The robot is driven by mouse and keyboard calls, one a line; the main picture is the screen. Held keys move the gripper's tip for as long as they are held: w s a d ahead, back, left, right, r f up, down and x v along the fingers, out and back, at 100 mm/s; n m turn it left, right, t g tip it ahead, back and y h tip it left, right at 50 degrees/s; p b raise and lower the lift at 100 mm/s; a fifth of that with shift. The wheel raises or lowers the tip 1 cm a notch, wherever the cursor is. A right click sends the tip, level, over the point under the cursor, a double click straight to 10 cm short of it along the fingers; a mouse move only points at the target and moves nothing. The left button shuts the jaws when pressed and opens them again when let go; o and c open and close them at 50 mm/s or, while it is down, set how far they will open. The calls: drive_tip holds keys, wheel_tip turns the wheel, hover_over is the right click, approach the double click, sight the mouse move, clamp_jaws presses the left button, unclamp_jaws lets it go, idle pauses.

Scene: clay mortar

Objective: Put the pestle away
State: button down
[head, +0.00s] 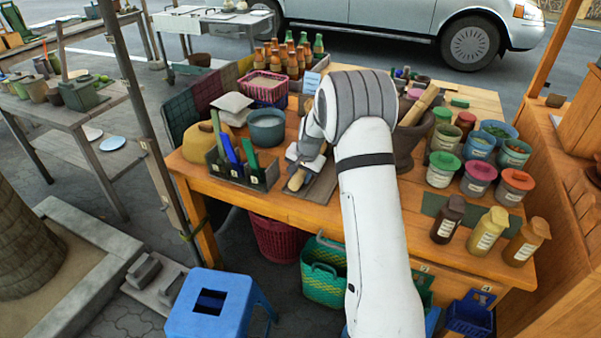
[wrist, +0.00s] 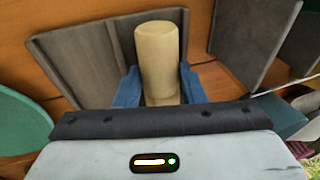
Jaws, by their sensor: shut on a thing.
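My gripper (head: 304,165) is shut on the pestle (head: 297,180), a pale tan rounded cylinder. In the wrist view the pestle (wrist: 161,60) stands out between the blue fingers (wrist: 158,88), its rounded end away from the palm. It is at a flat grey-brown tray (head: 322,187) on the table; whether it touches the tray is unclear. The dark clay mortar (head: 406,147) stands to the right, partly behind my arm. Another tan wooden stick-like thing (head: 420,104) leans in it.
A dark rack (head: 262,178) with blue and green upright items stands close left of my gripper. A grey-blue bowl (head: 267,128) is behind it. Several lidded jars (head: 478,179) and bottles (head: 487,231) crowd the table's right side. A blue stool (head: 212,300) stands in front.

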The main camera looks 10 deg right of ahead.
drive_tip(key=shift+f, duration=0.15)
drive_tip(key=c, duration=0.9)
unclamp_jaws()
drive_tip(key=shift+c, duration=0.2)
drive_tip(key=shift+o, duration=0.5)
drive_tip(key=shift+f, duration=0.1)
